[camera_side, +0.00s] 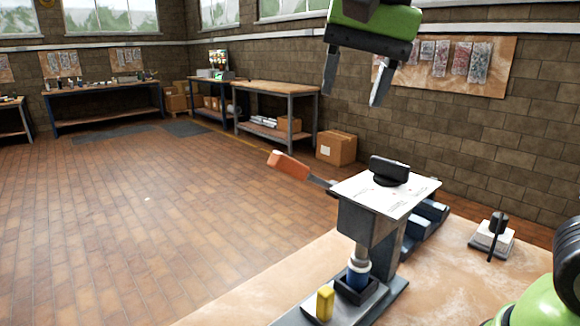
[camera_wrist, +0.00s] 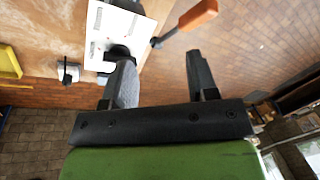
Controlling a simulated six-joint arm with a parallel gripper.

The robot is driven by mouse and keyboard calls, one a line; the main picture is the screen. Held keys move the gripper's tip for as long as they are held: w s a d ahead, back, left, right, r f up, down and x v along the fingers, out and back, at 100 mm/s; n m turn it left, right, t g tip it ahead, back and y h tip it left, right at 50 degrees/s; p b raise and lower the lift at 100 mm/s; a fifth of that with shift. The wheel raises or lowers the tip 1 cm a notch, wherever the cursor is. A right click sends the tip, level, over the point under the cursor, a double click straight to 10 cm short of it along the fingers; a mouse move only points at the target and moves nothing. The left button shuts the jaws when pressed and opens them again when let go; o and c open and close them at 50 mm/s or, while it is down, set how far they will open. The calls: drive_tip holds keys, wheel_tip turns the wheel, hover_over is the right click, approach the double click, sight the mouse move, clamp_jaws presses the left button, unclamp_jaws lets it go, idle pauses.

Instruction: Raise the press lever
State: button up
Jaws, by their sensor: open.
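The press stands on the workbench, with a white top plate (camera_side: 399,193) and a black knob (camera_side: 389,171) on it. Its lever has an orange handle (camera_side: 289,165) that sticks out to the left of the press, angled slightly upward toward its tip. In the wrist view the orange handle (camera_wrist: 198,14) is at the top, beyond the gripper's right finger. My gripper (camera_side: 353,92) is open and empty, above the press and apart from the lever. In the wrist view my gripper's fingers (camera_wrist: 160,75) are spread, and the left one partly covers the black knob (camera_wrist: 117,53).
A small device with a black lever (camera_side: 492,238) stands to the right on the bench. The space around the orange handle is clear.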

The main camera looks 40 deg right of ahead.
sight(289, 167)
drive_tip(key=w+f+m, duration=0.1)
drive_tip(key=w+m, duration=0.1)
drive_tip(key=w+a+f+m+g, duration=0.1)
drive_tip(key=w+m, duration=0.1)
drive_tip(key=w, duration=0.1)
drive_tip(key=w+a+f+m+g, duration=0.1)
drive_tip(key=w+m, duration=0.1)
drive_tip(key=w, duration=0.1)
drive_tip(key=shift+w+a+m+h, duration=0.2)
drive_tip(key=shift+a+m+h, duration=0.05)
drive_tip(key=shift+m+h, duration=0.05)
drive_tip(key=shift+w+a+f+m+g, duration=0.15)
drive_tip(key=shift+w+f+m+g, duration=0.15)
drive_tip(key=shift+m, duration=0.1)
drive_tip(key=shift+f, duration=4.85)
drive_tip(key=shift+c, duration=0.2)
clamp_jaws()
